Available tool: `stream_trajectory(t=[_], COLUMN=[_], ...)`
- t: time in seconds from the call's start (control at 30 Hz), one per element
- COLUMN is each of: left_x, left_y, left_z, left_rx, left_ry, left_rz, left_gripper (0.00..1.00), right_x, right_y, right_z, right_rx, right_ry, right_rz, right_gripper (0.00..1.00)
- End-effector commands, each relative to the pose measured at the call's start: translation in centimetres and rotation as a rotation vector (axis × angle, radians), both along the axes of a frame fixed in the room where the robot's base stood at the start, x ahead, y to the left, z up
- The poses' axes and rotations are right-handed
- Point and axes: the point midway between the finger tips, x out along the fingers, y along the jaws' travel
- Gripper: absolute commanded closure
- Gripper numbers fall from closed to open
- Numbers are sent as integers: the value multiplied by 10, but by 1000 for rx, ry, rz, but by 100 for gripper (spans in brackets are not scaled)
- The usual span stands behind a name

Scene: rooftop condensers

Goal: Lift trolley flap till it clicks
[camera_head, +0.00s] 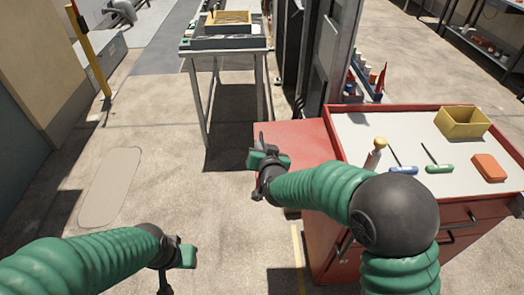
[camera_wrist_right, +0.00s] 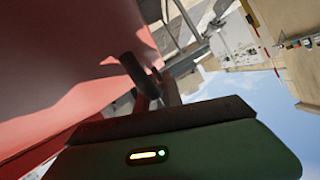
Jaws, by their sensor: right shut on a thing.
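The red trolley (camera_head: 328,235) stands at the right with a pale top. Its red flap (camera_head: 297,142) sticks out from the left side, looking about level with the top. My right gripper (camera_head: 262,152) is at the flap's outer left edge, shut on it. In the right wrist view a red surface (camera_wrist_right: 60,60), which looks like the flap, fills the left, and a dark finger (camera_wrist_right: 140,75) lies against it. The flap's support below is hidden. My left gripper (camera_head: 178,262) hangs over bare floor at the lower left, away from the trolley; its jaw gap is not clear.
On the trolley top are a yellow bin (camera_head: 462,123), a red-orange box (camera_head: 489,167), a bottle (camera_head: 376,155) and two screwdrivers. A metal table (camera_head: 225,48) stands behind, beside a dark tall cabinet (camera_head: 325,55). Floor left of the flap is clear.

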Motion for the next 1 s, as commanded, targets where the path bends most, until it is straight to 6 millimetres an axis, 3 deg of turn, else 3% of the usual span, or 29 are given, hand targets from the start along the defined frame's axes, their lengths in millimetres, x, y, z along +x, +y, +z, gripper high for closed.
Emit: stream_trajectory(t=[0.13, 0.6, 0.63, 0.7, 1.0], left_x=[0, 0, 0, 0, 0], left_y=[0, 0, 0, 0, 0], left_z=[6, 7, 7, 7, 7], left_rx=[0, 0, 0, 0, 0], left_ry=[0, 0, 0, 0, 0], left_rz=[0, 0, 0, 0, 0], left_gripper=[64, 64, 64, 64, 64], right_x=[0, 0, 0, 0, -1], right_y=[1, -1, -1, -1, -2], right_z=[8, 9, 9, 9, 11], right_rx=[-3, -3, -3, -3, -3], right_ry=[0, 3, 3, 3, 1], right_rz=[5, 4, 4, 4, 1], right_gripper=[100, 100, 88, 80, 80])
